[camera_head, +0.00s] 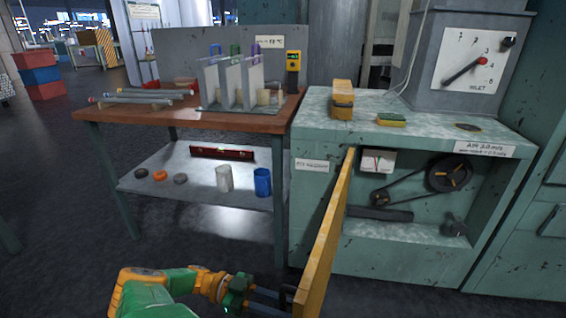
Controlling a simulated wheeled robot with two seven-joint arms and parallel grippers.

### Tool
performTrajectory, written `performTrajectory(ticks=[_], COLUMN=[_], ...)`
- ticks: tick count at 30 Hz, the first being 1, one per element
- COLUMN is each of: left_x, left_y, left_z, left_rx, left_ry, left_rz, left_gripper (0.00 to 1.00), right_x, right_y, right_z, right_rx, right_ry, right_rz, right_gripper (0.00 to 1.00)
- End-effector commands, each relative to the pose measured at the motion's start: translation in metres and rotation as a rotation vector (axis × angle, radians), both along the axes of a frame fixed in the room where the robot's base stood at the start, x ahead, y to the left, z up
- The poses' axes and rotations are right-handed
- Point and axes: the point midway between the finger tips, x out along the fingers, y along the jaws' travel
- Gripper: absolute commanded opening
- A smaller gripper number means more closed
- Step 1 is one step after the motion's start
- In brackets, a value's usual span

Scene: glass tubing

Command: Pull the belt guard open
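The belt guard (328,240) is a long yellow panel. It stands swung out from the left side of the opening in the pale green machine cabinet (405,262), seen nearly edge-on. The belt and dark pulleys (449,174) inside are exposed. My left gripper (287,298) comes in from the bottom left, and its dark fingers reach the left face of the guard near its free end. The fingers look spread a little apart. The guard's edge hides their tips, so I cannot tell whether they grip anything. My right gripper is not in view.
A wooden-topped bench (190,113) with glass tubes and a rack stands left of the cabinet. Its lower shelf (205,196) holds cups, rings and a red level. A yellow block (342,100) and a sponge (391,120) lie on the cabinet top. Floor at lower left is clear.

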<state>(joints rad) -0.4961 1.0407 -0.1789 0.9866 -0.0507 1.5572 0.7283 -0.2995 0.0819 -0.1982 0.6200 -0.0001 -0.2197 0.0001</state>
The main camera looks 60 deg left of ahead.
Motion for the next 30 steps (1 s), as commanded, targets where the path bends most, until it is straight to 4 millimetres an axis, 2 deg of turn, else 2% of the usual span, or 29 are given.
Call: performTrajectory(ticks=[1, 2, 11, 21, 25, 30], left_x=[0.0, 0.0, 0.0, -0.038, -0.043, -0.044], left_y=[0.0, 0.0, 0.002, 0.051, 0.057, 0.056], left_z=[0.0, 0.0, 0.0, -0.005, -0.001, 0.001], left_rx=[-0.001, -0.001, -0.001, 0.002, -0.001, -0.002], left_ry=[-0.001, -0.001, -0.003, -0.002, -0.003, -0.004], left_rz=[0.001, 0.001, 0.003, 0.004, 0.004, 0.003], left_gripper=[0.41, 0.49, 0.5, 0.5, 0.5, 0.5], right_x=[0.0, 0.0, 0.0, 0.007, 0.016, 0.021], right_y=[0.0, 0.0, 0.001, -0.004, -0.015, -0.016], right_z=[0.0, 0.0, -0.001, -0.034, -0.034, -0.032], right_rx=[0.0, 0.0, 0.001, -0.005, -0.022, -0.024], right_ry=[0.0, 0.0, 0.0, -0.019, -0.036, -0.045], right_rz=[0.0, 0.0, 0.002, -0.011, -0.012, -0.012], right_gripper=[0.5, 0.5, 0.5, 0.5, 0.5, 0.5])
